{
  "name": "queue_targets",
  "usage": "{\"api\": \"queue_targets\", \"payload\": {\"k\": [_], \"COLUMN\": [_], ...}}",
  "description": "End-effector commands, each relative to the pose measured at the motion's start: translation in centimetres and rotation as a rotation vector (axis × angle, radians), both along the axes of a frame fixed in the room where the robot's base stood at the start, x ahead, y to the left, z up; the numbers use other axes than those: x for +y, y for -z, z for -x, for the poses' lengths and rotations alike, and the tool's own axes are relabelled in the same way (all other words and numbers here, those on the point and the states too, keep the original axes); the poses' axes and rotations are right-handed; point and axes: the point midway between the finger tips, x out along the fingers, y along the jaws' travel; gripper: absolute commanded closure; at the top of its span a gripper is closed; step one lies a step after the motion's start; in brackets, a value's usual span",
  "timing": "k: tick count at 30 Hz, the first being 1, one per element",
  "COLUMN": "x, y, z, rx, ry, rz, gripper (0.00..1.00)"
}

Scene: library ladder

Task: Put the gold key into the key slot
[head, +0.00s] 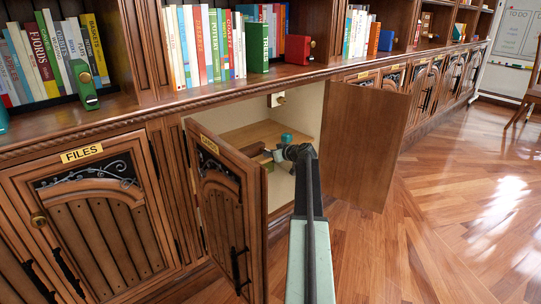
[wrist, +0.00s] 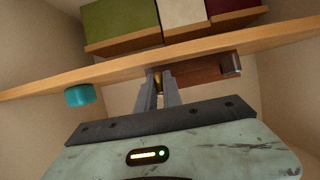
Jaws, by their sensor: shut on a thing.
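My gripper (wrist: 158,88) is inside the open cabinet, with its two grey fingers close together. A small gold piece, the gold key (wrist: 157,79), shows between the fingertips; most of it is hidden. A brown wooden piece (wrist: 205,76) with a darker end block lies just beyond and right of the fingertips, below the shelf edge. I cannot tell whether the key touches it. In the head view my arm reaches into the cabinet and hides the key.
The open left door (head: 228,205) and right door (head: 362,145) flank my arm. Floor to the right is clear.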

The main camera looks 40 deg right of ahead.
Motion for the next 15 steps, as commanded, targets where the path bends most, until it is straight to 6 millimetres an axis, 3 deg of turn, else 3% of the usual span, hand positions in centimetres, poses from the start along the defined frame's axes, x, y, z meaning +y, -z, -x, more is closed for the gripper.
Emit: {"api": "queue_targets", "payload": {"k": [15], "x": [-0.1], "y": [0.0], "z": [-1.3], "rx": [0.0], "ry": [0.0], "rz": [0.001], "gripper": [1.0]}}
